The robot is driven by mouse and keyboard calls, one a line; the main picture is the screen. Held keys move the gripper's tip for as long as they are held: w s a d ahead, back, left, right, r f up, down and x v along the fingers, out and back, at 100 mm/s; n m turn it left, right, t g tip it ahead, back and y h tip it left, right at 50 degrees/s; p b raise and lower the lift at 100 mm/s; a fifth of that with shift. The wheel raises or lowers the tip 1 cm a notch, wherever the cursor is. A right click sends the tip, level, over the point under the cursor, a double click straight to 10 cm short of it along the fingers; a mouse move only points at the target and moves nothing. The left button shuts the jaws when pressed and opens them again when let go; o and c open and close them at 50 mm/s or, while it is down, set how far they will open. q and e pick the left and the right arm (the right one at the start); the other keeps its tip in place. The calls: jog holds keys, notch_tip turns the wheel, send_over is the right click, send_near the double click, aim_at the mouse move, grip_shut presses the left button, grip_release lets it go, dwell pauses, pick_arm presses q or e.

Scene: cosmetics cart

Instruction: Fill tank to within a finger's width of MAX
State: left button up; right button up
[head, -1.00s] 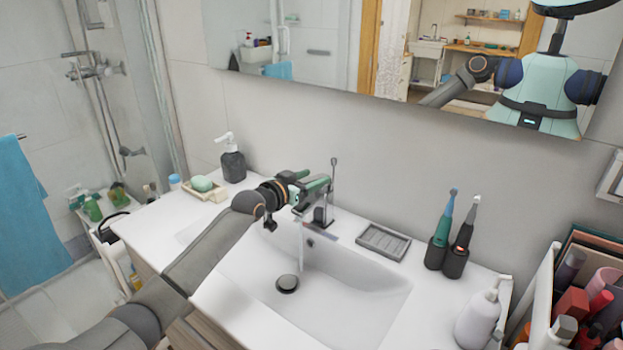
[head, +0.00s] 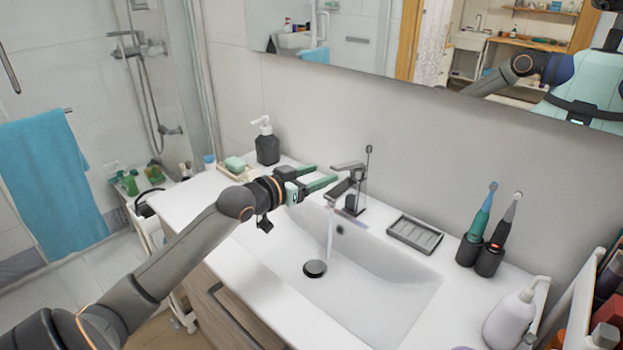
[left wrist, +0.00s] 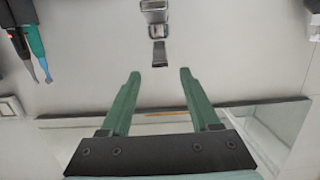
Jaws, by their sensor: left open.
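The chrome faucet (head: 350,183) stands at the back of the white sink basin (head: 385,290). A thin stream of water (head: 330,236) falls from its spout into the basin. My left gripper (head: 328,176), with green fingers, is open and empty just left of the faucet, apart from it. In the left wrist view, the open fingers (left wrist: 160,76) point toward the faucet (left wrist: 156,22), with nothing between them. I cannot make out a water tank in these frames. My right gripper is not in view.
A dark soap dispenser (head: 266,142) and a soap dish (head: 238,172) stand behind my left arm. A grey tray (head: 414,236), two electric toothbrushes (head: 483,240) and a white pump bottle (head: 511,318) line the right side. A mirror (head: 440,60) hangs above.

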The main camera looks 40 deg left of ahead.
pick_arm(q)
jog(key=shift+s+r, duration=0.2)
jog(key=shift+s, duration=0.7)
